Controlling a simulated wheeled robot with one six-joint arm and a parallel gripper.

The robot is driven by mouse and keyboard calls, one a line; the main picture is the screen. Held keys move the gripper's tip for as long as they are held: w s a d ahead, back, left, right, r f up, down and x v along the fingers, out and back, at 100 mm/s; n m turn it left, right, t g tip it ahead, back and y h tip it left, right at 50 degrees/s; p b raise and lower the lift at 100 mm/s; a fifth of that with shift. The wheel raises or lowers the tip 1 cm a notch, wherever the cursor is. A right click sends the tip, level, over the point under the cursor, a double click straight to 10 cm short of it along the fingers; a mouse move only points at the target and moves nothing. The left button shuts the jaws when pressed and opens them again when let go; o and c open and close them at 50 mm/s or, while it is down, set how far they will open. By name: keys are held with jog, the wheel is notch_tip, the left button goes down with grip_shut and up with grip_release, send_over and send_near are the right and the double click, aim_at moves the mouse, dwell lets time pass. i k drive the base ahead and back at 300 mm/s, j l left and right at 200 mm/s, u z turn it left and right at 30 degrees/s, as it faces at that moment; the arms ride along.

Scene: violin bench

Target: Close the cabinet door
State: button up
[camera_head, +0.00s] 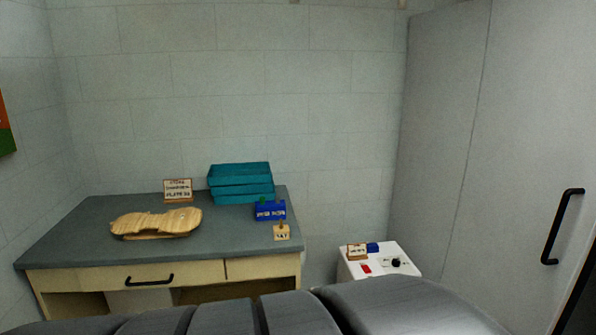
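A tall grey cabinet (445,120) stands at the right. A flat grey door panel (520,150) with a black bar handle (562,227) fills the right side, and a thin vertical seam separates it from the panel to its left. A dark strip shows past the panel's right edge at the lower right corner. The frame cuts the door off, so I cannot tell how far open it stands. My gripper is not in view. Dark grey rounded parts of my own body span the bottom edge.
A grey-topped bench (90,230) with a drawer handle (149,281) stands left, bearing a wooden violin plate (155,222), teal boxes (241,180), a blue block (269,211) and small signs. A white unit (400,268) with a black knob stands between bench and cabinet.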

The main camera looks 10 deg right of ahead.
aim_at(523, 250)
jog(key=z, duration=1.75)
